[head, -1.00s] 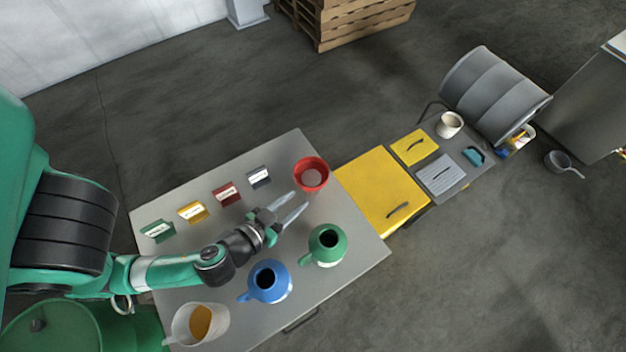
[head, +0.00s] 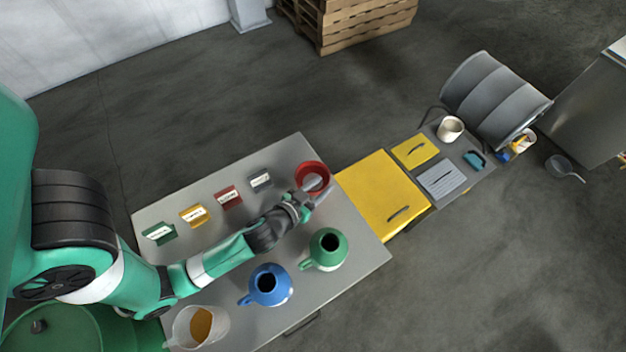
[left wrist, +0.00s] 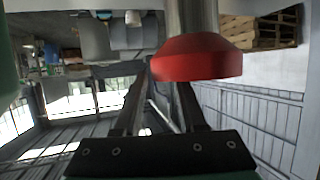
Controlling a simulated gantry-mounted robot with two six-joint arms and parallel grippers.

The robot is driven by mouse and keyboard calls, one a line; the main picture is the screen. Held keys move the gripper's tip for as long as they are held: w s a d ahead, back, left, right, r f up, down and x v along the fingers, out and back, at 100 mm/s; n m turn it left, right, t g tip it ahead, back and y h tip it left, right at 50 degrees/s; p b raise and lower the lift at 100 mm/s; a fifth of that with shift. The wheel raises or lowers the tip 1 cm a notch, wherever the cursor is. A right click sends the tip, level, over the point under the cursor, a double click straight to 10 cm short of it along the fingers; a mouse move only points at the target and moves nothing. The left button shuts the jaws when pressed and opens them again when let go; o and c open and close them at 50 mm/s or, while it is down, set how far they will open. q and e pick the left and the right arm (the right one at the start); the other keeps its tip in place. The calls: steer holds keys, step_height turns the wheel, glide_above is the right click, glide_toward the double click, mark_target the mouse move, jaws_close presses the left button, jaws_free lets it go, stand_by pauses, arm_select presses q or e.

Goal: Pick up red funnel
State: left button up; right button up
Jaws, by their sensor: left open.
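The red funnel (head: 308,169) stands at the far right corner of the grey table (head: 352,262). In the left wrist view, the red funnel (left wrist: 196,58) shows as a broad red rim just beyond the fingers, right of centre. My left gripper (head: 318,190) is open and reaches to the near side of the red funnel, overlapping its lower edge in the head view. In the left wrist view, the two fingers of my left gripper (left wrist: 160,105) are spread with nothing between them. I cannot tell whether a finger touches the funnel. My right gripper is not in view.
A green jug (head: 333,259) and a blue jug (head: 274,292) stand near the front edge. A clear beaker with amber liquid (head: 192,327) is at the near left corner. Several small labelled card holders (head: 193,214) line the back. A yellow cabinet (head: 372,190) adjoins the right side.

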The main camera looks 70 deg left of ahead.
arm_select(q)
steer(key=shift+w+a+f, duration=0.1)
steer(key=shift+w+a, duration=0.05)
steer(key=shift+w, duration=0.05)
jaws_close()
stand_by(1.3)
